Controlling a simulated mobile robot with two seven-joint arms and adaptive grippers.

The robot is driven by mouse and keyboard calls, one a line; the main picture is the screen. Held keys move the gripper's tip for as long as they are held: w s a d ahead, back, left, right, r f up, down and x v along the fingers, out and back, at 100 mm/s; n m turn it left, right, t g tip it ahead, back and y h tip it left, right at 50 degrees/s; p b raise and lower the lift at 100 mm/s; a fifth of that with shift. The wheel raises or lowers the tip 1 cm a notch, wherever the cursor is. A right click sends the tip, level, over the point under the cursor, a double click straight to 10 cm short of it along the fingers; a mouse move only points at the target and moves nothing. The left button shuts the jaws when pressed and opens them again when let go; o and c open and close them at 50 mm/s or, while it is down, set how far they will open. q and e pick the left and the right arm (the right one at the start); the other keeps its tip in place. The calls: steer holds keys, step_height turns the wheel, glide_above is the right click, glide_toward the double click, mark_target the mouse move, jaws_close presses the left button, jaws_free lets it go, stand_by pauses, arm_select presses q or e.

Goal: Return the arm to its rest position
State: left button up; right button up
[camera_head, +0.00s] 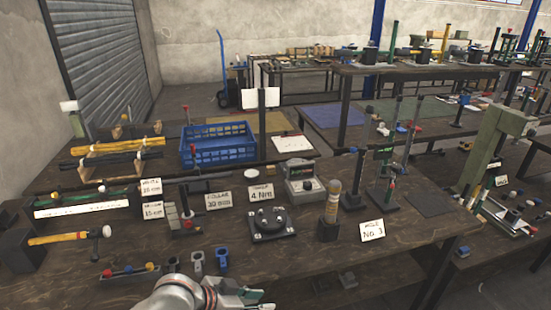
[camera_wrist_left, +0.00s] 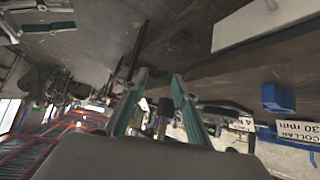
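My left gripper (camera_head: 245,297) is at the bottom edge of the head view, at the front edge of the near workbench (camera_head: 330,245), with its arm coming in from the bottom left. In the left wrist view, its two teal-edged fingers (camera_wrist_left: 160,78) stand apart, with nothing held between them. My right gripper is in neither view.
Several small cups (camera_head: 196,262) stand on the bench just behind the gripper. A blue crate (camera_head: 218,145) sits farther back.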

arm_select(q)
steer(key=s+a+f+n+t+y, duration=0.5)
steer(key=s+a+f, duration=0.9)
steer(key=a, duration=0.4)
steer(key=shift+s+a+f+n+y, duration=0.15)
steer(key=shift+s+f+n+y, duration=0.25)
steer(key=shift+s+n, duration=0.3)
